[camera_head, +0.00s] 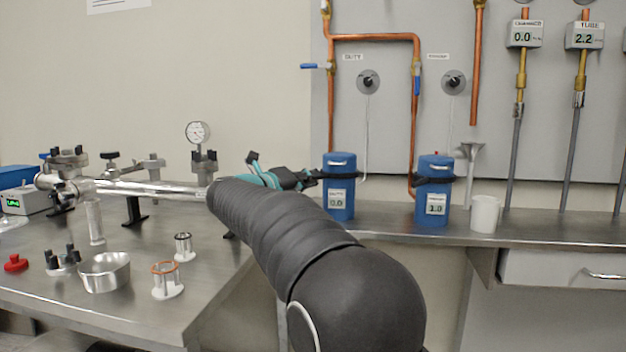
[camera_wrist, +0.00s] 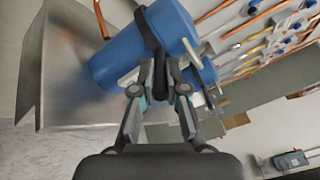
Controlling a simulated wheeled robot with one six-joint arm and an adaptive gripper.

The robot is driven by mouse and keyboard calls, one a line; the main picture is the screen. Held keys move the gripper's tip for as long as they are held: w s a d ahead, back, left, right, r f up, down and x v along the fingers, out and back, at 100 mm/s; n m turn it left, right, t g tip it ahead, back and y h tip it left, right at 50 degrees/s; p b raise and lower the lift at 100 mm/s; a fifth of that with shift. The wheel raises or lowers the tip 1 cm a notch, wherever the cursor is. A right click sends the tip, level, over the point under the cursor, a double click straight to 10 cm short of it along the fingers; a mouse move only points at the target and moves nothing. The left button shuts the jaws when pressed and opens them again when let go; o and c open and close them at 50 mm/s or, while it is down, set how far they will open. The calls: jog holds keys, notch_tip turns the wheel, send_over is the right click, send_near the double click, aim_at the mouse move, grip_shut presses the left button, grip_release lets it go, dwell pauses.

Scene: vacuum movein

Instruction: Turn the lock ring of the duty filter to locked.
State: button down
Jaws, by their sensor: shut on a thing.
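The duty filter (camera_head: 340,190) is a blue canister on the back bench under a label that appears to read DUTY. Its front display appears to read 0.0. In the wrist view its blue body (camera_wrist: 112,65) looks tilted, with its dark lock ring (camera_wrist: 147,28) as a band around it. My gripper (camera_head: 312,180) reaches the canister's left side in the head view. In the wrist view my gripper (camera_wrist: 160,82) has its fingertips closed together on a dark part of the ring. The fingers partly hide the contact. I cannot read any lock mark.
A second blue canister (camera_head: 434,200), displaying 1.0, stands to the right, with a white cup (camera_head: 485,214) beside it. Copper pipes (camera_head: 375,38) run down the wall panel. The left bench (camera_head: 120,305) holds a metal pipe assembly, a bowl and small parts.

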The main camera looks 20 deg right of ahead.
jog(key=c, duration=1.2)
grip_release()
jog(key=shift+d, duration=0.1)
jog(key=shift+a, duration=0.2)
jog(key=shift+s+a, duration=0.2)
jog(key=shift+a, duration=0.3)
jog(key=v, duration=1.1)
jog(key=shift+d+r, duration=0.1)
